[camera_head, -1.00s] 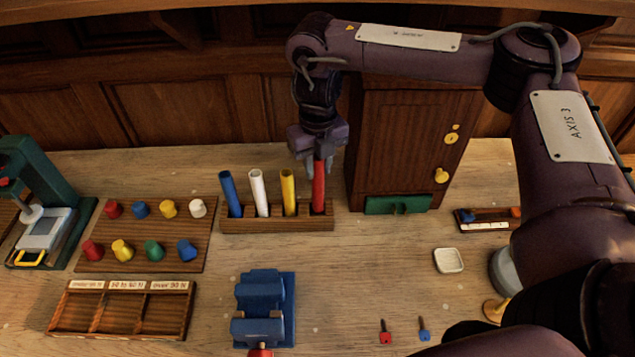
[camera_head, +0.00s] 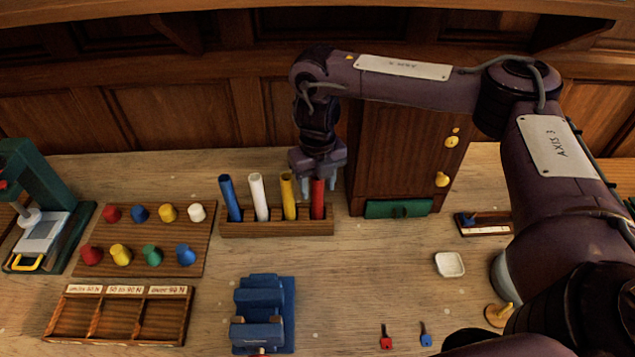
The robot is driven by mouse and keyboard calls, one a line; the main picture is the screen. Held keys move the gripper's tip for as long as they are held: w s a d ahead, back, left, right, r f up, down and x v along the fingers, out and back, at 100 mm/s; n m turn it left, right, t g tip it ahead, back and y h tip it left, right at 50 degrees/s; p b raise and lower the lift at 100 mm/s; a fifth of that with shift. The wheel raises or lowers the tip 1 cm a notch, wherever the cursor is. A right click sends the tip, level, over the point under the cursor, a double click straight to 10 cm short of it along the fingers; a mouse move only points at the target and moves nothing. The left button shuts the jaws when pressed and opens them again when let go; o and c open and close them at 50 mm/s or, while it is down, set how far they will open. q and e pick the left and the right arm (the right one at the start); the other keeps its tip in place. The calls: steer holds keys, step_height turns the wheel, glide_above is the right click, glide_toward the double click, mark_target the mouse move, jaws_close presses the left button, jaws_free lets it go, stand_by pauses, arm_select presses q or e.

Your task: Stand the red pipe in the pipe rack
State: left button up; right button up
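The red pipe (camera_head: 318,200) stands upright in the right-hand end slot of the wooden pipe rack (camera_head: 277,229), in line with the other pipes. My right gripper (camera_head: 319,186) is just above the rack with its fingers spread to either side of the pipe's upper part. A gap shows between fingers and pipe, and the gripper hides the pipe's top. A blue pipe (camera_head: 230,198), a white pipe (camera_head: 259,196) and a yellow pipe (camera_head: 288,197) stand to its left in the same rack. My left gripper is out of view.
A wooden cabinet (camera_head: 400,150) stands close right of the rack. A board with several coloured knobs (camera_head: 149,236) lies to the left. A blue vise (camera_head: 264,312) is in front. The table between the vise and the white dish (camera_head: 449,264) is mostly clear.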

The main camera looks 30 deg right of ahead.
step_height(320, 180, up, 12)
steer(key=shift+r+p, duration=0.2)
steer(key=shift+p, duration=0.4)
steer(key=shift+f, duration=0.1)
stand_by(0.5)
